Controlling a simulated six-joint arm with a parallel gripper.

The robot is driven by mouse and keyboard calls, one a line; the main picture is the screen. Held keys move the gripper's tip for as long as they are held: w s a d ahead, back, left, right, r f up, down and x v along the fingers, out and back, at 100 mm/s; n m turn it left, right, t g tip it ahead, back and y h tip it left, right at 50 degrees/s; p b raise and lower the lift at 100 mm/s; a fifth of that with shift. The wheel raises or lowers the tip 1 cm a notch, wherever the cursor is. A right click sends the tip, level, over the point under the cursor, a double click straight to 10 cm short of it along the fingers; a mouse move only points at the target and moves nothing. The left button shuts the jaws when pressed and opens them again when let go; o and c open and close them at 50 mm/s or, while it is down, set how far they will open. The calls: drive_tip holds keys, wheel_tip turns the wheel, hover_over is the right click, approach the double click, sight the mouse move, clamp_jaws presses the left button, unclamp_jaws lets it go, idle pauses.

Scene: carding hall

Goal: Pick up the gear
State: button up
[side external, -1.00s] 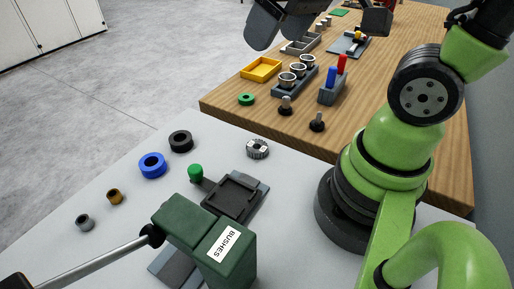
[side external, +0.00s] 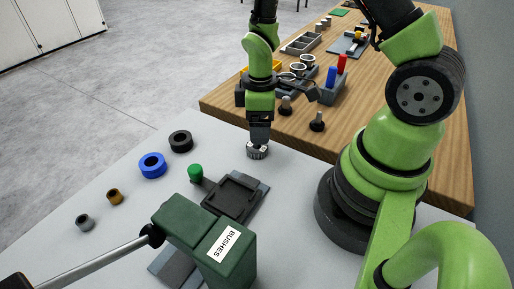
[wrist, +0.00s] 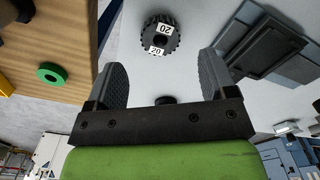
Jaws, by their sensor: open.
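The gear (side external: 257,153) is a small dark toothed wheel lying on the grey table near its edge by the wooden bench. In the wrist view the gear (wrist: 160,36) shows white labels reading 20 and lies beyond the fingertips, between their lines. My gripper (side external: 259,138) points down just above the gear in the side view and hides part of it. In the wrist view my gripper (wrist: 160,75) is open, with nothing between its two fingers. Whether the fingertips touch the gear cannot be told.
A dark fixture plate (side external: 234,197) with a green knob (side external: 195,172) lies close to the gear. A black ring (side external: 180,142) and a blue ring (side external: 152,166) lie to the left. A green BUSHES box (side external: 206,240) stands in front. The wooden bench (side external: 420,150) holds trays and parts.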

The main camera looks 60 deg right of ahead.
sight(257, 149)
drive_tip(key=shift+f, duration=3.3)
drive_tip(key=shift+w, duration=0.1)
drive_tip(key=shift+c, duration=0.4)
drive_tip(key=c, duration=1)
